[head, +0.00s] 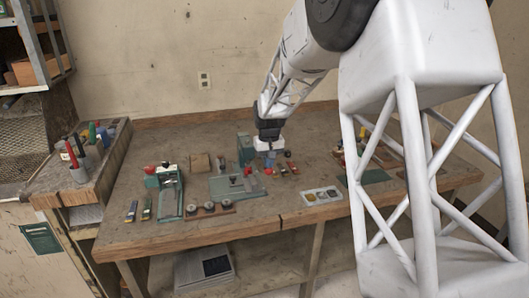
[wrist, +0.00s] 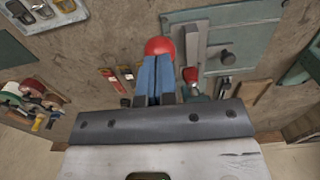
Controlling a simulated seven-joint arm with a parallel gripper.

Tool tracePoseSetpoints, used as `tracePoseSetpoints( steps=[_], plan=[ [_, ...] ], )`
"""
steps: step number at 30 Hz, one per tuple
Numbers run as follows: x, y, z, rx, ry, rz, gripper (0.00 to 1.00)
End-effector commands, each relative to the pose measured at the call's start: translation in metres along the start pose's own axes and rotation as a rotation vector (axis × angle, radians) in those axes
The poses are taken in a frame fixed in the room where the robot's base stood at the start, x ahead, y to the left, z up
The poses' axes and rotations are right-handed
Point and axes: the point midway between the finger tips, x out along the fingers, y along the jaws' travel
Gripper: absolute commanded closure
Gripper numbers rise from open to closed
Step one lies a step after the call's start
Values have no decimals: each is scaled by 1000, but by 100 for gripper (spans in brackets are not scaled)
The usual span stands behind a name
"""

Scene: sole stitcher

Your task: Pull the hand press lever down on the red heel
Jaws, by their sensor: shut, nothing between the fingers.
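My gripper (head: 270,157) is low over the middle of the workbench, beside a green upright machine body (head: 245,150). In the wrist view its blue fingers (wrist: 157,68) are shut with nothing between them. A round red knob (wrist: 158,46) shows right at the fingertips; I cannot tell whether they touch it. A grey bar (wrist: 196,42) lies to its right over a grey-green base plate (wrist: 238,38). A smaller red piece (wrist: 190,75) shows close to the right of the fingers, partly hidden. I cannot tell which red part is the heel.
A green device (head: 169,195) with a red knob stands on the left of the workbench (head: 250,223). A strip with several round pieces (head: 209,209) and a grey tray (head: 322,196) lie near the front. Small red tools (head: 288,168) lie right of the gripper.

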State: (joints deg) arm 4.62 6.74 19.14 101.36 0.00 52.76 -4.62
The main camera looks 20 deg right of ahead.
Motion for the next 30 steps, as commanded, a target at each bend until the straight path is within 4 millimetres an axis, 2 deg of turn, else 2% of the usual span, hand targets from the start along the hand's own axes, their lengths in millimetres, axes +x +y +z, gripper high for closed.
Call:
tracePoseSetpoints(
  steps=[8, 30],
  plan=[
    [8, 0, 1, 0, -2, 0, 100],
    [14, 0, 0, 0, -2, 0, 100]
  ],
)
